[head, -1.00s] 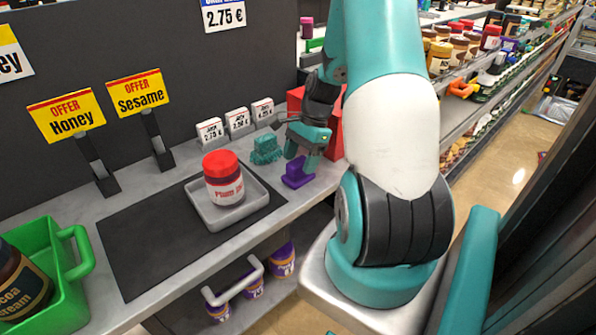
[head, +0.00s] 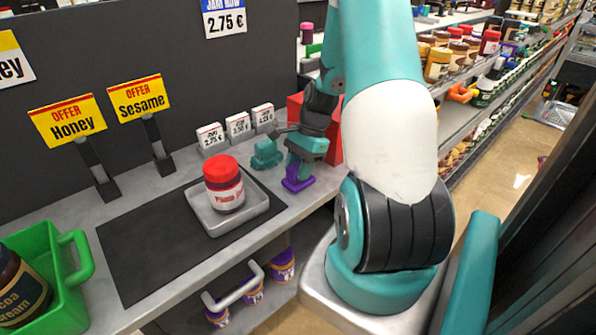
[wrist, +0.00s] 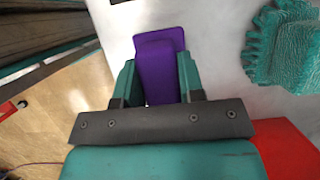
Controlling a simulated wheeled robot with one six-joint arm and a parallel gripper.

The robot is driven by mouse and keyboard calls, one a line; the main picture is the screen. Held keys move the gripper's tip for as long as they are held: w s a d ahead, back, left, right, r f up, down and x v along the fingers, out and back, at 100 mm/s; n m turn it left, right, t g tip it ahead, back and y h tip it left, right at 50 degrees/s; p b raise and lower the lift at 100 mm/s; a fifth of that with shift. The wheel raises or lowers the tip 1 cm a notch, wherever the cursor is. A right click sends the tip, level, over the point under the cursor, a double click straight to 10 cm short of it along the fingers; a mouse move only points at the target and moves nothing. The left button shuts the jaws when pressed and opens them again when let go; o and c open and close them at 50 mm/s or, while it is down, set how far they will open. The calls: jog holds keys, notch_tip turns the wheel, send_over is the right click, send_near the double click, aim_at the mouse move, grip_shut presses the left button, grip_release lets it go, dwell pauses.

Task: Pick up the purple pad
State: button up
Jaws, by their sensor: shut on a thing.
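The purple pad (head: 298,184) is on the grey counter, to the right of the tray with the jar. My gripper (head: 299,170) is right above it, pointing down, with its fingers at the pad. In the wrist view the purple pad (wrist: 158,70) sits between the two teal fingers of my gripper (wrist: 158,82). The fingers are shut on its raised middle part, one on each side. Its flat far end shows beyond the fingertips. I cannot tell whether its underside touches the counter.
A teal brush-like piece (head: 266,154) lies close beside my gripper, also in the wrist view (wrist: 284,45). A red box (head: 334,140) stands behind. A red-lidded jar (head: 224,186) stands in the grey tray (head: 256,205). Price cards line the back. A green crate (head: 62,300) is at left.

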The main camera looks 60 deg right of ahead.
aim_at(298, 165)
notch_tip(298, 165, up, 20)
jog(key=p, duration=0.1)
jog(key=shift+f, duration=0.15)
